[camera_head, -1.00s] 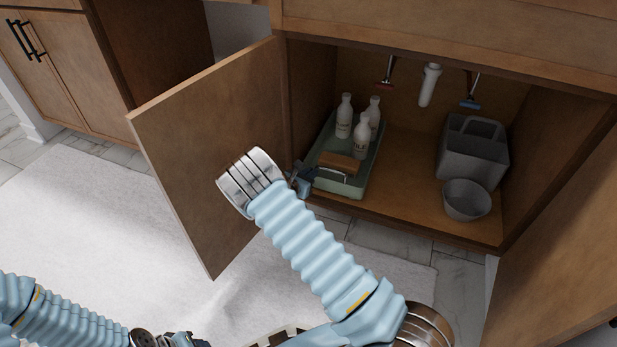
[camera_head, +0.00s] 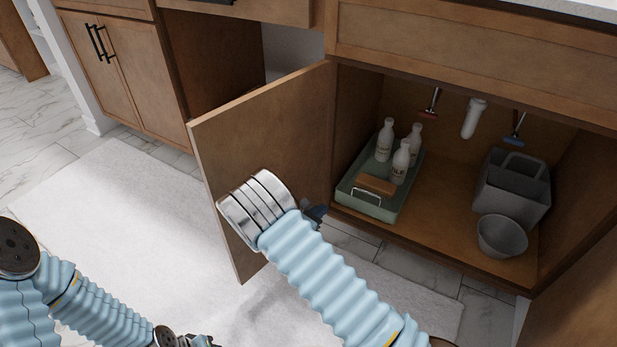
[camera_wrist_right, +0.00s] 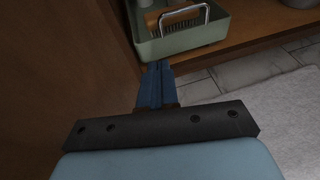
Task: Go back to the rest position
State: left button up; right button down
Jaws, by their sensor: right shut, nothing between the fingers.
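My right gripper (camera_head: 316,213) is in front of the open sink cabinet, by the inner face of its left door (camera_head: 270,150). Its arm covers part of it in the head view. In the right wrist view its fingers (camera_wrist_right: 158,72) are together with nothing between them, apart from the green tray (camera_wrist_right: 185,40). My left gripper (camera_head: 205,341) is at the bottom edge of the head view, low over the mat, mostly cut off; its fingers are not clear.
The green tray (camera_head: 375,205) inside the cabinet holds white bottles (camera_head: 400,162) and a wooden-backed brush (camera_head: 376,184). A grey caddy (camera_head: 512,190) and grey bucket (camera_head: 502,237) stand right. A pale mat (camera_head: 110,215) covers the floor.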

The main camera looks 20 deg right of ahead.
jog(key=s+d+f+m+g+y, duration=0.25)
jog(key=s+f+g, duration=0.25)
jog(key=s+f, duration=0.25)
jog(key=s+a+f+m+g+y, duration=0.3)
jog(key=s+a+f+m+y, duration=0.15)
jog(key=s, duration=0.45)
jog(key=s+a+f+m+g+y, duration=0.25)
jog(key=s+a+m+y, duration=0.2)
jog(key=s, duration=0.35)
jog(key=s+a+r+m+t+y, duration=0.1)
jog(key=s+a+m+t+y, duration=0.2)
jog(key=a+m, duration=0.4)
notch_tip(320, 180, up, 15)
jog(key=m+t+y+p, duration=0.1)
jog(key=m+y+p, duration=0.1)
jog(key=m+p, duration=0.5)
jog(key=p, duration=0.6)
jog(key=shift+w+a, duration=0.15)
jog(key=shift+w, duration=0.1)
